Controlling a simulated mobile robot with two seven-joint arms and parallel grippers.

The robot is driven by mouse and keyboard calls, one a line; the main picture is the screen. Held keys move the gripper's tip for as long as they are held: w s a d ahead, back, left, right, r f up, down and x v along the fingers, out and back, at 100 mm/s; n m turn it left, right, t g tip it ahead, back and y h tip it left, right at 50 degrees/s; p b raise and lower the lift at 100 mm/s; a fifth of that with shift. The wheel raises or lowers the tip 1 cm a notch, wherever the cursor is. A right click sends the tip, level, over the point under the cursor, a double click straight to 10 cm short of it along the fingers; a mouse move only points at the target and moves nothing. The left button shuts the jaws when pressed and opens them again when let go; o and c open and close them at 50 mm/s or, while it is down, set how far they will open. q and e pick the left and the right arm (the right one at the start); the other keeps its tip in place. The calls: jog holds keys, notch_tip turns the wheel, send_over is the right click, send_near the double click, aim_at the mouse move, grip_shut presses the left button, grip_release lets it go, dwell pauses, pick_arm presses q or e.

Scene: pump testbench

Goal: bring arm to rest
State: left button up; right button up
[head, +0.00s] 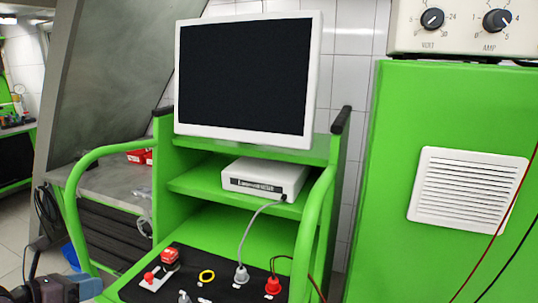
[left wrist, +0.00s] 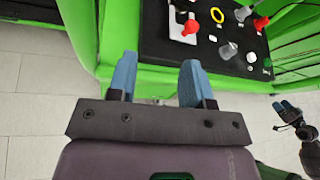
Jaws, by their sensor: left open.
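My left gripper (head: 88,287) shows at the lower left edge of the head view, in front of the green testbench (head: 92,235). In the left wrist view its two blue fingers (left wrist: 158,82) stand apart with nothing between them. They point toward the front edge of the black control panel (left wrist: 205,62) and are clear of it. My right gripper (left wrist: 287,112), with blue fingertips, shows at the right edge of the left wrist view, over the floor. It is too small to tell whether it is open. It is not in the head view.
The black panel carries a red switch (head: 170,257), a yellow ring (head: 207,275), and grey (head: 241,274) and red plugs (head: 272,286) with cables. A monitor (head: 245,78) and white box (head: 265,179) stand behind. Green handrails (head: 312,225) flank the panel. Tiled floor (left wrist: 35,110) is free.

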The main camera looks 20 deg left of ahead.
pick_arm(q)
jog(key=s+d+f+n+g+y, duration=0.15)
jog(key=s+f+n, duration=0.25)
jog(key=f+n, duration=0.5)
jog(key=s+d+f+n+t+y, duration=0.1)
jog(key=s+f+n+y, duration=0.35)
jog(key=n, duration=0.75)
jog(key=w+d+f+n+h, duration=0.1)
jog(key=d+f+n, duration=0.3)
jog(key=d+n, duration=0.3)
jog(key=w+d+f+n+h, duration=0.1)
jog(key=d+f+n, duration=0.4)
jog(key=d, duration=0.9)
jog(key=shift+n, duration=1.1)
